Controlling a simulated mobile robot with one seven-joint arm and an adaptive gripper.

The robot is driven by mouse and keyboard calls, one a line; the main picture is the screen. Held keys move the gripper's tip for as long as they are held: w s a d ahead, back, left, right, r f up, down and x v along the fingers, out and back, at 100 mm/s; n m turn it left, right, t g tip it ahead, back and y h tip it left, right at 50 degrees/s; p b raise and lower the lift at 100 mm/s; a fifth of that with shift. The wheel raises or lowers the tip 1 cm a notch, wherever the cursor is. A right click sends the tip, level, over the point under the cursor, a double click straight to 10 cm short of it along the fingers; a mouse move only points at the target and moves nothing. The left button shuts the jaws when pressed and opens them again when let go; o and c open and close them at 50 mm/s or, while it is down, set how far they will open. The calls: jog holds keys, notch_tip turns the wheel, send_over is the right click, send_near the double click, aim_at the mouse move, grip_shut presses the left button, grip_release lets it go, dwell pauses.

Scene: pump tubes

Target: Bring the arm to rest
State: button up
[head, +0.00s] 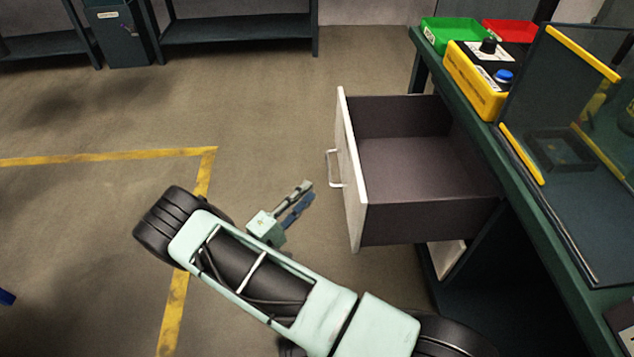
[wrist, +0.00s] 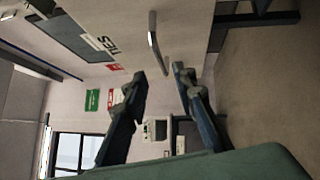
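My arm (head: 272,270) reaches up and left in the head view, over the floor in front of the bench. My gripper (head: 308,192) is left of an open drawer's front, apart from it. In the wrist view my gripper's two fingers (wrist: 160,74) show a gap with nothing between them. The drawer (head: 405,165) is pulled out and looks empty. Its silver handle (head: 332,169) is just up and right of my fingertips. The handle (wrist: 155,45) also shows beyond the fingertips in the wrist view, on a pale front with partly readable lettering.
The bench (head: 470,130) stands at the right, carrying a green bin (head: 447,32), a red bin (head: 508,28), a yellow box with a blue button (head: 476,82), and a clear-panelled enclosure (head: 565,140). Floor left of the drawer is open, with yellow tape (head: 110,158). Shelving (head: 236,28) stands at the back.

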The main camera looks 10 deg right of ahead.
jog(key=shift+v, duration=0.9)
jog(key=shift+r, duration=0.15)
